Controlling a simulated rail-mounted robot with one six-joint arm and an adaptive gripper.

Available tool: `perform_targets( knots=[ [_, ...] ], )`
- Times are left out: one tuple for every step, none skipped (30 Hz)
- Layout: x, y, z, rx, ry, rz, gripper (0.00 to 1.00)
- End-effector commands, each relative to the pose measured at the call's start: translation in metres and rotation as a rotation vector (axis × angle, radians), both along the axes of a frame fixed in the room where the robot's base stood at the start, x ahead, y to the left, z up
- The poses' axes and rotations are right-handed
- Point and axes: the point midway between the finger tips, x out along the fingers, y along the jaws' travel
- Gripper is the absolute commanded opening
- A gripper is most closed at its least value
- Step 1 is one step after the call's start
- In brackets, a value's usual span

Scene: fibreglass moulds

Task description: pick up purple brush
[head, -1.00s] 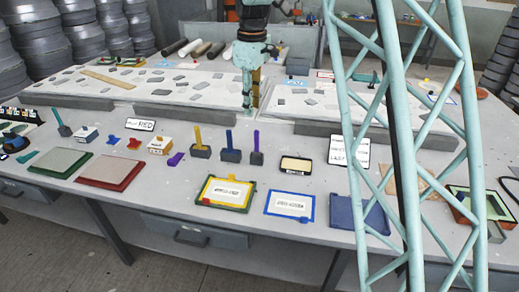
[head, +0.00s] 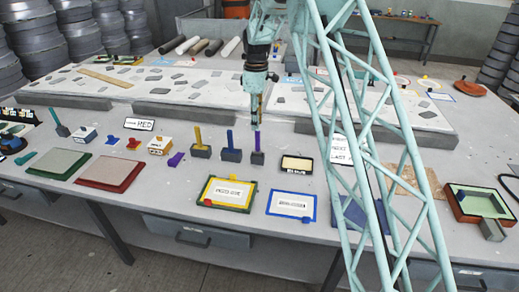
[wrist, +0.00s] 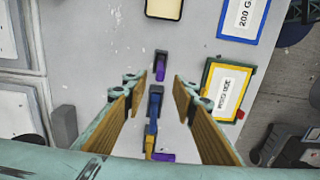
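The purple brush (head: 258,143) stands upright in a small dark block (head: 257,158) on the table, right of the blue brush (head: 230,139) and the yellow brush (head: 197,136). In the wrist view the purple brush (wrist: 160,68) is seen from above, slightly beyond the fingertips and between their lines. My gripper (head: 256,119) is just above the purple brush in the head view. In the wrist view my gripper (wrist: 156,82) is open, its two wooden-looking fingers wide apart with nothing held.
A black-edged tray (head: 297,164) sits right of the purple brush. A yellow-green framed card (head: 227,193) and a blue framed card (head: 291,205) lie in front. A purple piece (head: 176,159) lies left of the yellow brush. A long pale board (head: 200,90) lies behind.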

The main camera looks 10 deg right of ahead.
Motion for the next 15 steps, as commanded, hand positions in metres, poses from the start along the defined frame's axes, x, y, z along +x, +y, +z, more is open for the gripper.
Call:
perform_targets(
  knots=[
    [0.0013,0.0,-0.0026,-0.001,0.001,0.003,0.26],
    [0.0019,0.0001,-0.0034,-0.001,0.001,0.005,0.26],
    [0.0025,0.0001,-0.0041,-0.001,0.001,0.006,0.26],
    [0.0027,0.0001,-0.0044,0.0,0.002,0.006,0.26],
    [0.0028,0.0001,-0.0045,-0.001,0.001,0.007,0.26],
    [0.0028,0.0001,-0.0045,-0.001,0.001,0.007,0.26],
    [0.0027,0.0,-0.0044,-0.001,0.001,0.007,0.26],
    [0.0026,0.0,-0.0044,-0.001,0.001,0.007,0.26],
    [0.0026,0.0,-0.0044,-0.001,0.001,0.007,0.26],
    [0.0026,0.0,-0.0044,0.0,0.002,0.006,0.26],
    [0.0026,0.0,-0.0044,0.0,0.002,0.006,0.26],
    [0.0026,0.0,-0.0044,0.0,0.002,0.006,0.26],
    [0.0024,0.0,-0.0046,0.0,0.002,0.006,0.26],
    [0.0024,0.0,-0.0049,0.0,0.002,0.006,0.26],
    [0.0023,0.0,-0.0057,0.0,0.002,0.006,0.26]
  ],
)
